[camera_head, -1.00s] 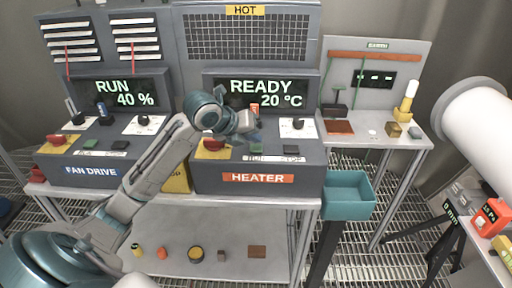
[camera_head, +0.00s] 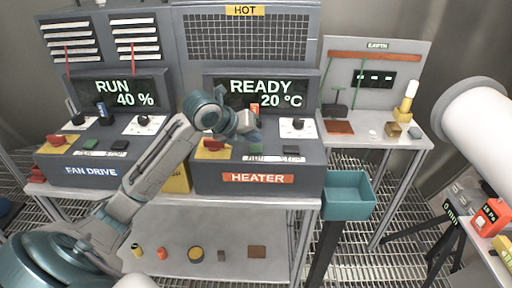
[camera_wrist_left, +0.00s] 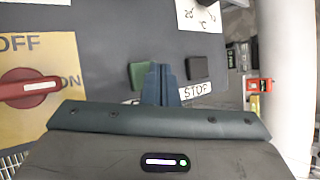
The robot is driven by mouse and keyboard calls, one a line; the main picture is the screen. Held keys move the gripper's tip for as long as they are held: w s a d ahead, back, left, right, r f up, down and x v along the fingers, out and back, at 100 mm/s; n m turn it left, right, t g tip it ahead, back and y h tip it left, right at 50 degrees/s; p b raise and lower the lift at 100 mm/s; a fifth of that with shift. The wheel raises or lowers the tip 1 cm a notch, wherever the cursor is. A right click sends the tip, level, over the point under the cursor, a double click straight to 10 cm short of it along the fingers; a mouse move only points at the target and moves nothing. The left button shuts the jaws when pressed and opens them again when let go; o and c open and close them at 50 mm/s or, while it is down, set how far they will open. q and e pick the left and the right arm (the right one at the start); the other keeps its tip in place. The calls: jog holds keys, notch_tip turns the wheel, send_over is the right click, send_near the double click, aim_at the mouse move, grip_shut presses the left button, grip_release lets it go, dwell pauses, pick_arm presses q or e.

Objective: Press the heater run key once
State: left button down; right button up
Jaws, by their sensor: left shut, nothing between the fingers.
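The heater console (camera_head: 210,177) stands in the middle, its display (camera_head: 262,93) reading READY 20 °C. Its green run key (camera_head: 256,149) shows just below my left gripper (camera_head: 255,136) in the head view. In the left wrist view the green key (camera_wrist_left: 139,75) is partly hidden by the shut, empty fingers (camera_wrist_left: 160,72), which lie just right of it. The black stop key (camera_wrist_left: 197,68) is on the fingers' other side, above a STOP label. I cannot tell whether the fingertips touch the panel. My right gripper is not in view.
A red OFF/ON switch (camera_wrist_left: 28,88) on a yellow plate lies left of the fingers. A dial (camera_head: 298,123) sits to the right. The fan drive console (camera_head: 75,165), showing RUN 40 %, stands left. A teal bin (camera_head: 347,211) hangs at the right.

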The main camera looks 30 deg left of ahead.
pick_arm(q)
jog(key=shift+f, duration=0.2)
jog(key=shift+f, duration=0.25)
jog(key=shift+f, duration=0.1)
dwell(0.5)
jog(key=shift+f, duration=0.35)
dwell(0.4)
jog(key=shift+r, duration=0.1)
jog(key=shift+r+p, duration=0.65)
jog(key=shift+r, duration=0.15)
